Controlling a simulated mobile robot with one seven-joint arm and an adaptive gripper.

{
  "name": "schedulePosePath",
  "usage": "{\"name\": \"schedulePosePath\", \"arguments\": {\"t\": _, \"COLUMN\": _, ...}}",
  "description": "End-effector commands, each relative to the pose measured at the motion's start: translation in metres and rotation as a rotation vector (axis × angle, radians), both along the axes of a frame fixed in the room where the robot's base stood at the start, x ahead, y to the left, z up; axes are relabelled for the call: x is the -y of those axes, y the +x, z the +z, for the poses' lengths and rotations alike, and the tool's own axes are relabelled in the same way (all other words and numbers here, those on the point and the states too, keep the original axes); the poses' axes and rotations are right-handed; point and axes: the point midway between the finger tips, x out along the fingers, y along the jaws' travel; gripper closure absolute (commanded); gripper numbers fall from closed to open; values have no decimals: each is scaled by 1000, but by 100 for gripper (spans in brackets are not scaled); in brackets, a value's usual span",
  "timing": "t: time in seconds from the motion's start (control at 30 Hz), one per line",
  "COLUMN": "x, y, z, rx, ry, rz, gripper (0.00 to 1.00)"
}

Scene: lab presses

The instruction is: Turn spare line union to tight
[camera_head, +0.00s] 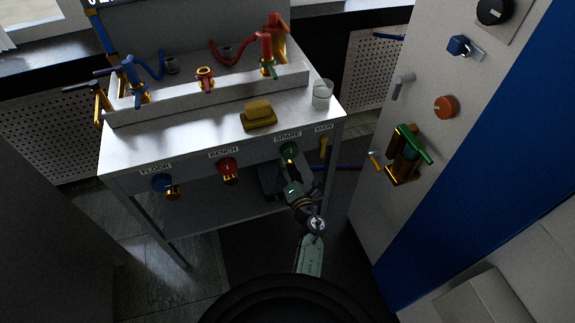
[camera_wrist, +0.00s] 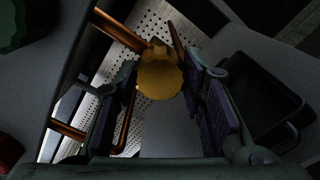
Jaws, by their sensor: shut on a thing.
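The spare line union shows in the wrist view as a round, ridged brass-yellow nut (camera_wrist: 160,77) between my finger pads. My gripper (camera_wrist: 163,88) is shut on it, with one dark pad on each side. In the head view my gripper (camera_head: 291,178) reaches up to the bench front, just below the SPARE label (camera_head: 288,136). A green round fitting (camera_head: 289,149) shows there above my gripper. The union itself is hidden by my gripper in that view, and I cannot tell how tight it is.
The red BENCH fitting (camera_head: 227,166) and blue FLOOR fitting (camera_head: 162,183) are to the left. A yellow sponge (camera_head: 258,115) and glass beaker (camera_head: 321,95) stand on the bench top (camera_head: 200,130). A cabinet with a green-handled valve (camera_head: 411,145) stands at right.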

Motion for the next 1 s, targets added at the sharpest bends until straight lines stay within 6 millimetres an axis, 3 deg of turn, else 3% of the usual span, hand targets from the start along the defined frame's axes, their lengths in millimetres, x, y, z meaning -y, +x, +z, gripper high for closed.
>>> {"name": "schedulePosePath", "arguments": {"t": 0.6, "x": 0, "y": 1, "z": 3, "rx": -171, "ry": 533, "rz": 2, "gripper": 91}}
{"name": "schedulePosePath", "arguments": {"t": 1.0, "x": 0, "y": 2, "z": 2, "rx": -234, "ry": 730, "rz": 2, "gripper": 91}}
